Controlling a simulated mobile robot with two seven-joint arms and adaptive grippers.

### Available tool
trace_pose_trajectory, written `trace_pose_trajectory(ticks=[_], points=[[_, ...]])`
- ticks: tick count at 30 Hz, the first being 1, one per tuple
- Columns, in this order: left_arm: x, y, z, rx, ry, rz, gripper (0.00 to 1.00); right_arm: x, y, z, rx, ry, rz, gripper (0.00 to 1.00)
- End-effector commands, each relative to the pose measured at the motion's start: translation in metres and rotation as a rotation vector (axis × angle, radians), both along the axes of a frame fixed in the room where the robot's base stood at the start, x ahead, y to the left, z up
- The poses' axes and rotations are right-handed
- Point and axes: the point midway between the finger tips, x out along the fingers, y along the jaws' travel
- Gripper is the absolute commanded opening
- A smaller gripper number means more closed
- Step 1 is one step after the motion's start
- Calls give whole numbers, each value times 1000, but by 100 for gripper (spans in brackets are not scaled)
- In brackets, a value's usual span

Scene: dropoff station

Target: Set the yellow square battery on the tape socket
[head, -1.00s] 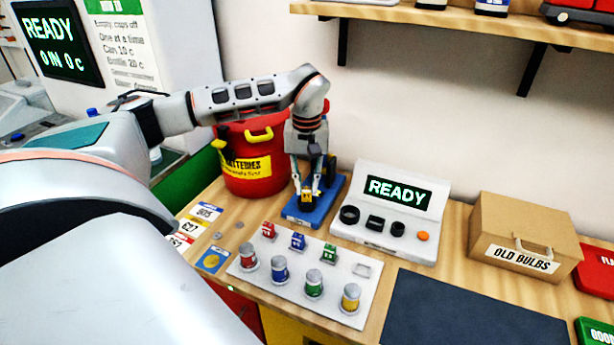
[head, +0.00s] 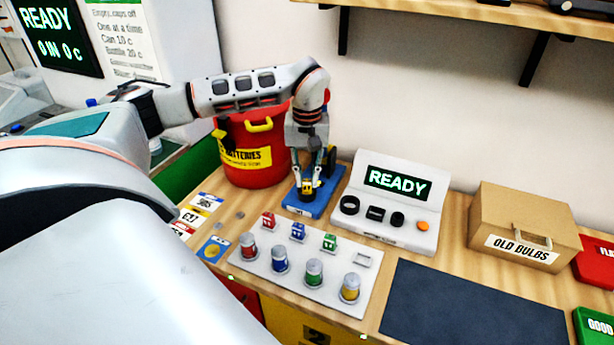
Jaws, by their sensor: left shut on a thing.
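My left gripper (head: 309,181) points down and is shut on the yellow square battery (head: 307,190), which shows as a small yellow and black block between the fingertips. The battery is at the blue tape stand (head: 297,207), over its front part. The fingers and battery hide the tape socket, so I cannot tell whether the battery touches it. My right gripper is not in view.
A white tray (head: 262,281) holds upright red, blue and green square batteries, several round cells and an empty square slot (head: 362,260). The red battery bin (head: 230,175) stands close behind my gripper. The READY tester (head: 367,233) is to the right; a dark mat (head: 470,305) lies clear.

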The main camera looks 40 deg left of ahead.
Motion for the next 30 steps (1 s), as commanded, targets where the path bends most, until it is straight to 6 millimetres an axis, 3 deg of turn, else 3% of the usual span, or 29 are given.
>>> trace_pose_trajectory(ticks=[30], points=[[-1,0,-7,0,1,0,0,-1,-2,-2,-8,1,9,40]])
